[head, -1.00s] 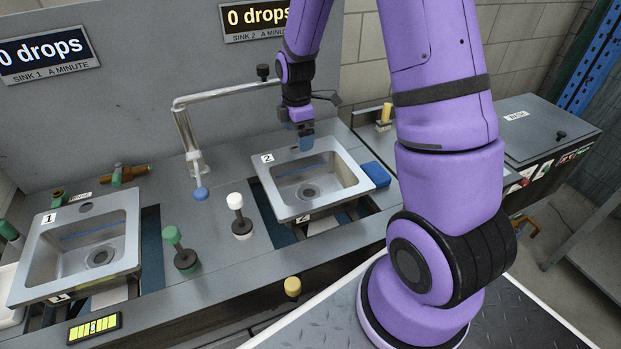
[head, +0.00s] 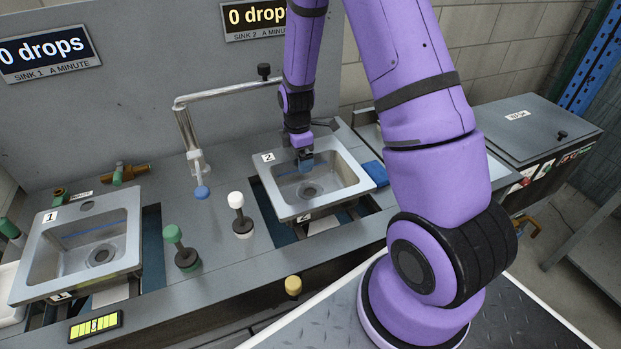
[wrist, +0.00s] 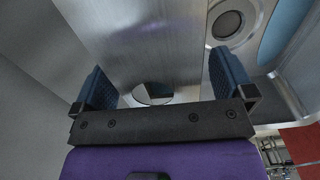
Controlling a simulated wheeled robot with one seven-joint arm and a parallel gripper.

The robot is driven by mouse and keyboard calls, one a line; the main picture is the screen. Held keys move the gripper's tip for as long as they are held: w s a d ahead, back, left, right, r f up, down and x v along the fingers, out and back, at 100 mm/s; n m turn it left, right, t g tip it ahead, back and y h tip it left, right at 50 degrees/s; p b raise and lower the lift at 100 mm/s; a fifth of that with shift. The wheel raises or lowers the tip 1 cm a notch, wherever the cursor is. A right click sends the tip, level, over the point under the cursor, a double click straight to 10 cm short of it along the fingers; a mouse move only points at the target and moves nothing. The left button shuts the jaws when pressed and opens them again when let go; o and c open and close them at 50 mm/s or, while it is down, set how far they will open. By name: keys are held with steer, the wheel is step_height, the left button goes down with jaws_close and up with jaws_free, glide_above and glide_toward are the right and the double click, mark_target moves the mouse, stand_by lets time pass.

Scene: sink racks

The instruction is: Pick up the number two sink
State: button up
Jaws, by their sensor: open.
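The number two sink (head: 334,207) is a square steel basin with a "2" label, set in the counter right of centre. My gripper (head: 305,162) points down at its back edge, with its blue fingertips over the back of the basin. In the wrist view my gripper (wrist: 165,78) has its two blue fingers apart. Steel of the sink (wrist: 135,40) lies between and beyond them, with a round hole near the gripper and the drain at upper right. I cannot tell whether the fingers touch the steel.
The number one sink (head: 125,262) sits at left. A bent faucet pipe (head: 183,130) stands left of my gripper. White (head: 236,200) and green (head: 172,234) knobs stand between the sinks. A blue block (head: 376,173) is at the second sink's right edge.

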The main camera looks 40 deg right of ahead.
steer(key=shift+f, duration=0.25)
stand_by(0.5)
steer(key=c, duration=1.7)
